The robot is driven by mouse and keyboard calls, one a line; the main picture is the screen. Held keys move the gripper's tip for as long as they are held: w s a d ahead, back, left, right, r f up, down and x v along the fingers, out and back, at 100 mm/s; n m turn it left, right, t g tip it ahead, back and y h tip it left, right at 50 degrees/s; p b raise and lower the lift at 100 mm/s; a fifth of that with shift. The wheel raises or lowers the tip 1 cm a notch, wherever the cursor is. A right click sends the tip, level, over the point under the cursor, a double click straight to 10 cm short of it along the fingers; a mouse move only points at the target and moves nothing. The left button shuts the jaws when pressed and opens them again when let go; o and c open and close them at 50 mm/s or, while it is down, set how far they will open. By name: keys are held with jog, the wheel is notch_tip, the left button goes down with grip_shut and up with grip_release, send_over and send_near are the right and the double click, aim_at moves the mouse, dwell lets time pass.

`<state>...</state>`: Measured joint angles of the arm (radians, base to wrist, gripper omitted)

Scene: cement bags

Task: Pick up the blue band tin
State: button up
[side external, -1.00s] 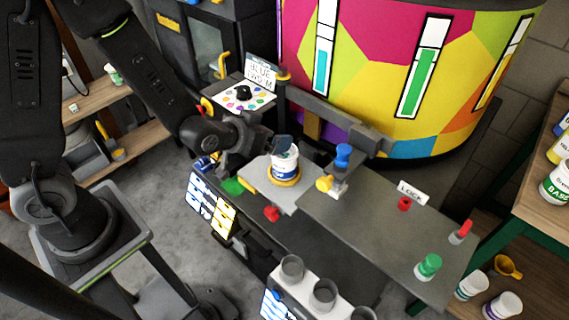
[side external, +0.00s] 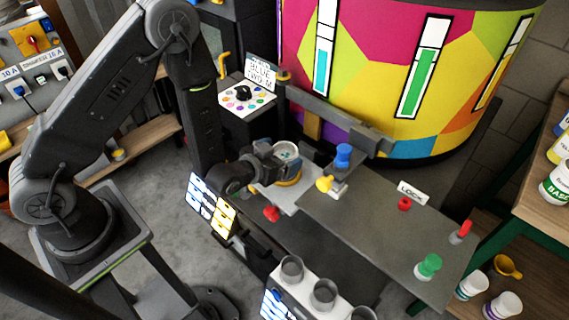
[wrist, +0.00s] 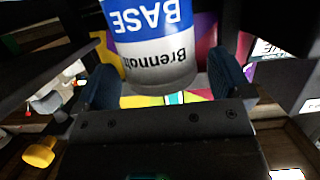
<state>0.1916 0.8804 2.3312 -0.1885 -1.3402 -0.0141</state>
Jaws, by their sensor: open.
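The blue band tin (side external: 287,151) stands upright at the yellow ring (side external: 291,181) on the light grey platform (side external: 303,198). My gripper (side external: 272,157) is beside it on the left in the side external view and hides most of its body. In the wrist view the tin (wrist: 150,45) appears upside down, white with a blue band reading BASE. My gripper's two dark fingers (wrist: 165,75) stand apart on either side of the tin. I see a gap at the right finger; contact on the left is unclear.
A blue-topped post (side external: 343,156) and a yellow knob (side external: 324,184) stand just right of the tin. A red knob (side external: 271,213) is in front. A grey bench (side external: 370,235) extends right, with a green-capped item (side external: 428,265). A large colourful drum (side external: 400,70) stands behind.

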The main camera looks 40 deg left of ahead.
jog(key=shift+x, duration=0.95)
jog(key=shift+r, duration=0.1)
jog(key=c, duration=1.2)
